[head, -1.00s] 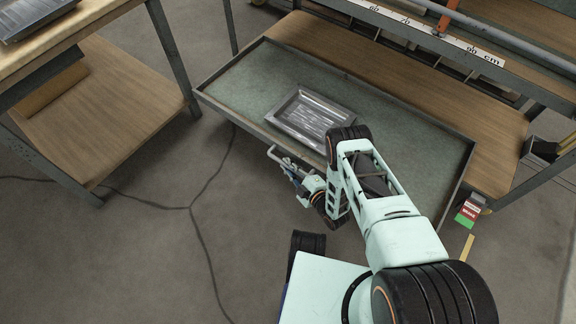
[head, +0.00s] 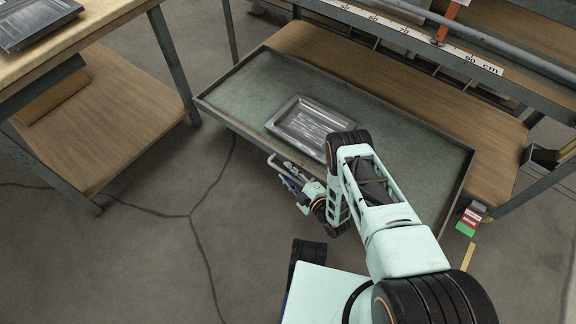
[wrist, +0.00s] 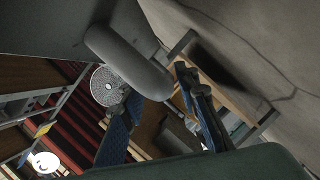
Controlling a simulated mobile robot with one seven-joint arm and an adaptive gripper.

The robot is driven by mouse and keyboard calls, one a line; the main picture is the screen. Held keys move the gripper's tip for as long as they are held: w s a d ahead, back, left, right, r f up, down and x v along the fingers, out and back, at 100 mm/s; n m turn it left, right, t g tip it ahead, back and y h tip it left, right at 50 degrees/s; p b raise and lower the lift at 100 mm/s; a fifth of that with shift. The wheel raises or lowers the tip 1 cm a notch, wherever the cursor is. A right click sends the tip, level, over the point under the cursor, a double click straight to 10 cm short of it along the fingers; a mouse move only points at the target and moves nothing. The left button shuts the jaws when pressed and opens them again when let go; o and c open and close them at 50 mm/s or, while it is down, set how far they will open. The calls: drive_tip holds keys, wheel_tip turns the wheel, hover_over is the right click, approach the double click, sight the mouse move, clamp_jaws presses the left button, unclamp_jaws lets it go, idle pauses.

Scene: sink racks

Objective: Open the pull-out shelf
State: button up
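The pull-out shelf (head: 235,85) is a grey-green tray-like shelf with a raised rim. It stands out from under the bench, with wood surface behind it. Its metal bar handle (head: 280,165) is on the front edge, left of my arm. My gripper (head: 289,181) is at this handle, low in front of the shelf. In the wrist view, the blue-padded fingers of my gripper (wrist: 158,100) are spread apart. A thick grey rounded bar (wrist: 128,60), apparently the handle, crosses close to the fingertips; I cannot tell whether they touch it. My arm hides part of the shelf's front edge.
A grey metal tray (head: 308,124) lies on the shelf. A wooden worktable (head: 95,125) with a lower board stands at the left. A bench rail with a ruler (head: 400,35) runs above the back. A red and green box (head: 468,219) is at the right.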

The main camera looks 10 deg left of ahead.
wheel_tip(320, 180, up, 9)
drive_tip(key=shift+r, duration=0.1)
idle(0.3)
idle(0.4)
